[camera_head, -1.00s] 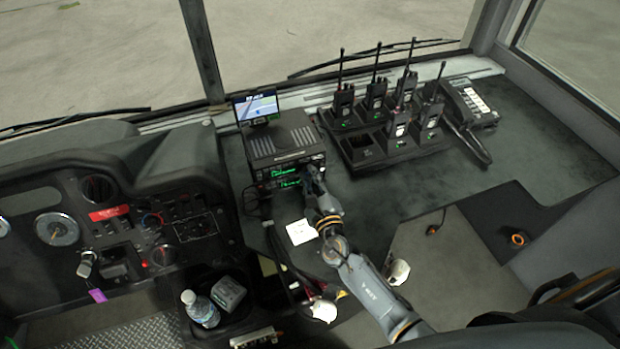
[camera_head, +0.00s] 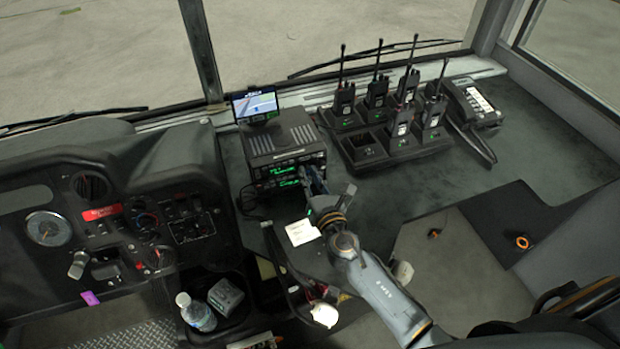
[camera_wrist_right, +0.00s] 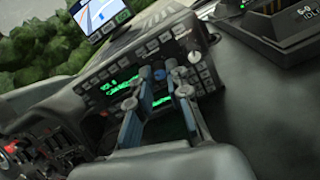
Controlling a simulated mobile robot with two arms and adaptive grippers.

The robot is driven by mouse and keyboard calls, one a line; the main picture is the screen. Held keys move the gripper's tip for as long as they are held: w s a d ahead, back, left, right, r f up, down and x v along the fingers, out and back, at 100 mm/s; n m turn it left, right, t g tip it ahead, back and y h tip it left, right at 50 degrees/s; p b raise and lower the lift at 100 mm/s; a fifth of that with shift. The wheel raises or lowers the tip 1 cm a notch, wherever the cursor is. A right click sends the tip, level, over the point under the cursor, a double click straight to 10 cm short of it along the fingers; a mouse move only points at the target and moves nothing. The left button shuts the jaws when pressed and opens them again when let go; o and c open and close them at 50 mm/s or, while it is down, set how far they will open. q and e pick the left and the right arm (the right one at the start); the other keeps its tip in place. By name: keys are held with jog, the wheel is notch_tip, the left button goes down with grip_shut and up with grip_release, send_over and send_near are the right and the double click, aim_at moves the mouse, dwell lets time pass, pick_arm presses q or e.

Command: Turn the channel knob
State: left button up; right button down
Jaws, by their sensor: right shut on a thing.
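The black radio unit (camera_head: 262,146) stands on the dash, with green text lit on its front panel. My right gripper (camera_head: 308,176) reaches its front at the right end of the panel. In the right wrist view, the two fingers of the gripper (camera_wrist_right: 159,84) flank a small bluish knob (camera_wrist_right: 159,74) on the radio face and are shut on it. The fingers cover part of the green display (camera_wrist_right: 122,84). A pale round knob (camera_wrist_right: 194,57) sits to the right, outside the fingers. I cannot read a label on either knob. My left gripper is out of view.
A small screen (camera_head: 255,104) stands behind the radio. A charger tray (camera_head: 370,158) with several handheld radios is to the right, beside a phone handset (camera_head: 474,100). A paper note (camera_head: 302,232) lies below the gripper. A bottle (camera_head: 197,312) stands lower left.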

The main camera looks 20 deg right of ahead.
jog(key=m+b, duration=0.2)
jog(key=m, duration=0.4)
jog(key=shift+f+y, duration=0.15)
jog(key=shift+y, duration=0.15)
jog(key=m, duration=0.3)
jog(key=shift+b, duration=0.35)
jog(key=shift+m, duration=1.6)
jog(key=c, duration=1.3)
grip_release()
